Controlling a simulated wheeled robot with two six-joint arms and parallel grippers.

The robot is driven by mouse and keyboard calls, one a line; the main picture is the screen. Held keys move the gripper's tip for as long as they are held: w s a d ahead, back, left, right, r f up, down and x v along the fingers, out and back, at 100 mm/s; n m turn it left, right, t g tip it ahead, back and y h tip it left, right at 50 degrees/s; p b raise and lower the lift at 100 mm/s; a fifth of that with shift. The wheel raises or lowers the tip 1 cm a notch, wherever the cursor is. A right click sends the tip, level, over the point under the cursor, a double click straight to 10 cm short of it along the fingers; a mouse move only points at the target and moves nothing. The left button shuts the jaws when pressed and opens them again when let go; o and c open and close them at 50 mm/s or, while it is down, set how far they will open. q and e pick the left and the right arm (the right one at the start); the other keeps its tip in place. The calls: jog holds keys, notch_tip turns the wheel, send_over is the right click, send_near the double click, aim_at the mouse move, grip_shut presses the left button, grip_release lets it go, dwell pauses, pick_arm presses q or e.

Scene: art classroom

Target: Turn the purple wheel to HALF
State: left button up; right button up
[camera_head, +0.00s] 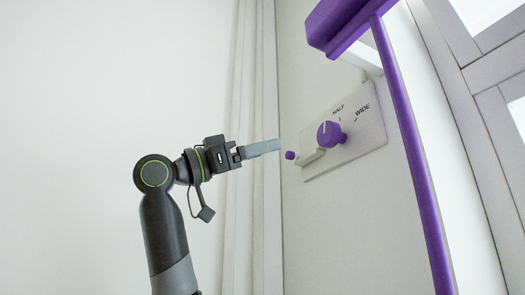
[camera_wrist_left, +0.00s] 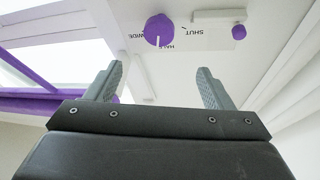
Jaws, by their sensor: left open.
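The purple wheel (camera_head: 330,134) sits on a pale wall plate (camera_head: 368,133) with HALF and WIDE printed above and right of it. A light pointer mark on the wheel faces up, roughly toward HALF; its exact alignment is hard to tell. In the left wrist view the wheel (camera_wrist_left: 158,28) is upside down, with SHUT, HALF and WIDE around it. A small purple knob (camera_head: 290,155) is at the plate's left; it also shows in the wrist view (camera_wrist_left: 239,32). My left gripper (camera_head: 278,146) is open and empty, left of the wheel, not touching it. My right gripper is out of view.
A purple box-like fitting (camera_head: 340,25) projects above the plate, and a long purple bar (camera_head: 412,150) runs down to its right. A window frame (camera_head: 470,100) is at the far right. A pale curtain or pipes (camera_head: 250,80) hang behind my arm. The left wall side is clear.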

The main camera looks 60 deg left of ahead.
aim_at(324, 135)
pick_arm(q)
jog(key=w+d+r+n+p, duration=0.1)
jog(key=w+r+p, duration=0.1)
jog(key=w, duration=0.2)
jog(key=w+d+r+n+y+p, duration=0.1)
jog(key=w+p, duration=0.1)
jog(key=w, duration=0.3)
jog(key=w+d+r+p, duration=0.1)
jog(key=w+d+r, duration=0.1)
jog(key=w, duration=0.3)
jog(key=shift+w+r+n+y+p, duration=0.25)
jog(key=shift+r+n+y+p, duration=0.05)
jog(key=shift+r+n+p, duration=0.1)
jog(key=shift+w+d, duration=0.15)
jog(key=shift+w, duration=0.5)
jog(key=c, duration=1)
jog(key=shift+o, duration=0.2)
jog(key=shift+n+t+y, duration=0.3)
jog(key=shift+n+t, duration=0.1)
jog(key=shift+n, duration=0.4)
jog(key=shift+n+y+b, duration=0.55)
jog(key=shift+n+y, duration=0.05)
jog(key=shift+n, duration=0.6)
